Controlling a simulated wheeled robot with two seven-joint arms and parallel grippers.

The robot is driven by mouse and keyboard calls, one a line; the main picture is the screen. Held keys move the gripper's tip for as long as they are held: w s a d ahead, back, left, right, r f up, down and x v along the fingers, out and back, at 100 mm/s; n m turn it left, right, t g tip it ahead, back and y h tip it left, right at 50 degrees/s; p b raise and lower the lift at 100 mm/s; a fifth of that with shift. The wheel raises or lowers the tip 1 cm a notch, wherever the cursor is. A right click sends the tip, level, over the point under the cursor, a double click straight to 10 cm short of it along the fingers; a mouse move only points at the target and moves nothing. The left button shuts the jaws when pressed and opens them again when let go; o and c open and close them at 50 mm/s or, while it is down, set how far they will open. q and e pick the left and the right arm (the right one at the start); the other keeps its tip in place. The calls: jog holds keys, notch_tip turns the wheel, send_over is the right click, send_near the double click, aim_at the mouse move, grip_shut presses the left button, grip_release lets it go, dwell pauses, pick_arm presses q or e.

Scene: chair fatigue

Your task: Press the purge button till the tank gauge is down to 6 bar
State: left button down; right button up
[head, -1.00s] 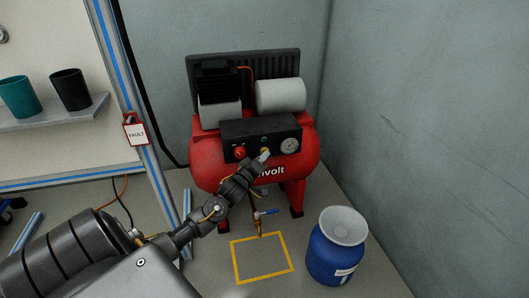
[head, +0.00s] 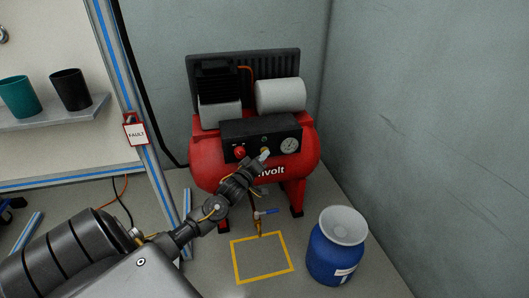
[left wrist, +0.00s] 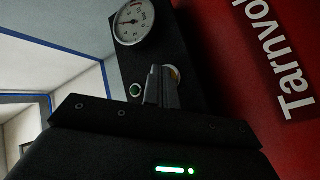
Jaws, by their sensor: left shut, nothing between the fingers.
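The red compressor (head: 205,160) stands in the corner with a black control panel (head: 232,138). The round white tank gauge (head: 290,145) is at the panel's right; it also shows in the left wrist view (left wrist: 133,22), where its reading is too small to tell surely. My left gripper (head: 264,156) is shut and empty, its tips at the middle of the panel. My right gripper is out of view.
A red knob (head: 240,152) sits left of the fingertips. A blue drum (head: 335,255) and a yellow floor square (head: 238,262) are in front of the compressor. A blue-handled drain valve (head: 266,212) hangs below. A fault tag (head: 136,134) hangs at left.

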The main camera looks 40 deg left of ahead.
pick_arm(q)
jog(key=shift+s+d+p, duration=0.45)
jog(key=shift+d+p, duration=0.15)
jog(key=shift+p, duration=0.15)
jog(key=shift+d, duration=0.1)
jog(key=s+d+p, duration=0.1)
jog(key=d, duration=0.1)
jog(key=s+d+p, duration=0.1)
jog(key=d+p, duration=0.1)
jog(key=shift+s, duration=0.4)
